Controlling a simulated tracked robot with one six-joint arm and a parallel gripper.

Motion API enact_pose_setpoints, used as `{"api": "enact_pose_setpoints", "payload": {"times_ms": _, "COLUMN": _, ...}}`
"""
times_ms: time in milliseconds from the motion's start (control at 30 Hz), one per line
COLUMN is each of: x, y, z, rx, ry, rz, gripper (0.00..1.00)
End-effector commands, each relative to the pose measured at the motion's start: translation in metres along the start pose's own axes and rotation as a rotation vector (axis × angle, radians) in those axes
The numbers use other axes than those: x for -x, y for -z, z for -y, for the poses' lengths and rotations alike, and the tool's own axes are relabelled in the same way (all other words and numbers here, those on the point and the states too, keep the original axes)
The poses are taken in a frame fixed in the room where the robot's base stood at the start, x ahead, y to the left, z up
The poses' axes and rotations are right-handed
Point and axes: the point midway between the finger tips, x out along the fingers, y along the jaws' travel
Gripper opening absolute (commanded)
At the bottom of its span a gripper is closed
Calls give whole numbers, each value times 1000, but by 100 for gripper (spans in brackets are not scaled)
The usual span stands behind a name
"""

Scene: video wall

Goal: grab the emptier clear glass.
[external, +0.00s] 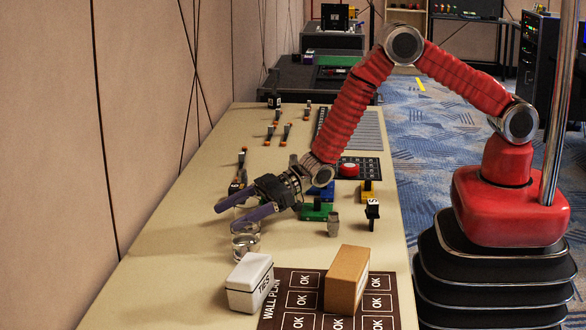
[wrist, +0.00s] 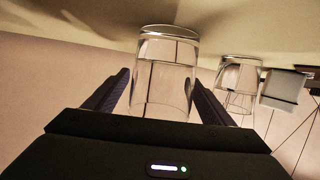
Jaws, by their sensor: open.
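Two clear glasses stand on the table by the wall. In the wrist view, which is upside down, one glass (wrist: 165,80) is between the fingers of my gripper (wrist: 160,77), with a gap on each side. The other glass (wrist: 240,82) is to its right, outside the fingers. In the external view my gripper (external: 228,218) is low and open, pointing left, and its fingers largely hide the first glass. The other glass (external: 245,243) stands nearer the camera and seems to hold some liquid low down. I cannot clearly tell the level in the first glass.
A white box (external: 249,283) stands nearest the glasses, beside a dark board with OK squares (external: 301,300) and a brown block (external: 346,280). A small grey cup (external: 333,224) and coloured blocks lie right of my gripper. The wall is close on the left.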

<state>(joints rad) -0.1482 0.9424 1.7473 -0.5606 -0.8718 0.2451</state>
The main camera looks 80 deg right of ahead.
Motion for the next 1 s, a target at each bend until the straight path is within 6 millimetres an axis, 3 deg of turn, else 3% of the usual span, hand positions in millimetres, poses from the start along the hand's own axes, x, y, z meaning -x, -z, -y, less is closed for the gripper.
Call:
{"api": "enact_pose_setpoints", "payload": {"times_ms": 133, "x": 0, "y": 0, "z": 0, "rx": 0, "ry": 0, "rz": 0, "gripper": 76}}
{"api": "enact_pose_setpoints", "payload": {"times_ms": 867, "x": 0, "y": 0, "z": 0, "rx": 0, "ry": 0, "rz": 0, "gripper": 25}}
{"api": "enact_pose_setpoints", "payload": {"times_ms": 1000, "x": 0, "y": 1, "z": 0, "rx": 0, "ry": 0, "rz": -2, "gripper": 23}}
